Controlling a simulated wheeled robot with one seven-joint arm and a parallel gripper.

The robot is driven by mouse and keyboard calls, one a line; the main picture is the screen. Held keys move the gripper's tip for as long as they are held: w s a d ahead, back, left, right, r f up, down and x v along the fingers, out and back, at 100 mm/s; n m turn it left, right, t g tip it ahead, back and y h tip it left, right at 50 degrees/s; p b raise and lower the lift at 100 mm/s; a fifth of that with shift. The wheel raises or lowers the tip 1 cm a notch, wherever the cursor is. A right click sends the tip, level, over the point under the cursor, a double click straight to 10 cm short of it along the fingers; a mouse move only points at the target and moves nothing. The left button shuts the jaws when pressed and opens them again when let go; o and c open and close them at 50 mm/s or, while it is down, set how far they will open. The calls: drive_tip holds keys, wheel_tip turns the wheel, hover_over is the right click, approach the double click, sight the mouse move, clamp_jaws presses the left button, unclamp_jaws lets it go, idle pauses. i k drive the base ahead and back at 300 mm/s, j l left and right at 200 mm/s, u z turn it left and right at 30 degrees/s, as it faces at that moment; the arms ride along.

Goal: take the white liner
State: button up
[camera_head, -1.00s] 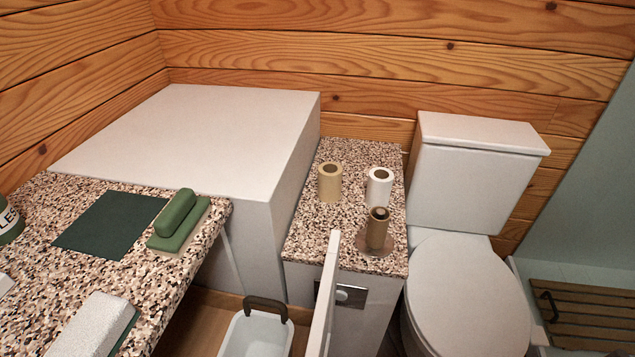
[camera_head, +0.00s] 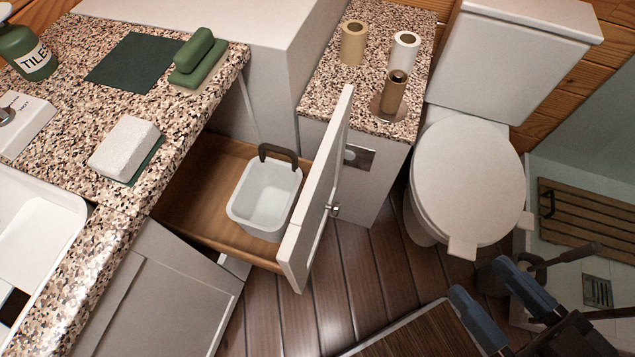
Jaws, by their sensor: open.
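A white open tub (camera_head: 266,200) with a dark handle sits in the pulled-out wooden drawer (camera_head: 203,196). The pictures do not settle which of these white things is called the liner. My gripper (camera_head: 481,280) is at the lower right, its blue fingers apart and empty, below the toilet seat and well away from the rolls and the tub.
The open drawer's white front (camera_head: 317,205) stands out over the floor beside the narrow counter. A white toilet (camera_head: 468,170) stands right of it. A speckled worktop (camera_head: 150,90) holds a green bottle (camera_head: 29,52), a green block and a white block. Plank floor (camera_head: 345,270) lies clear between drawer and gripper.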

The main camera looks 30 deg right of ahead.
sight(263, 201)
drive_tip(key=k+l+u, duration=0.25)
drive_tip(key=l+u, duration=0.25)
drive_tip(key=l, duration=0.2)
drive_tip(key=i+j+u, duration=0.25)
drive_tip(key=i+j, duration=0.35)
drive_tip(key=i+j+u, duration=0.25)
drive_tip(key=i+j, duration=0.25)
drive_tip(key=i, duration=0.15)
drive_tip(key=k+j, duration=0.1)
drive_tip(key=i+l, duration=0.1)
drive_tip(key=i+z, duration=0.05)
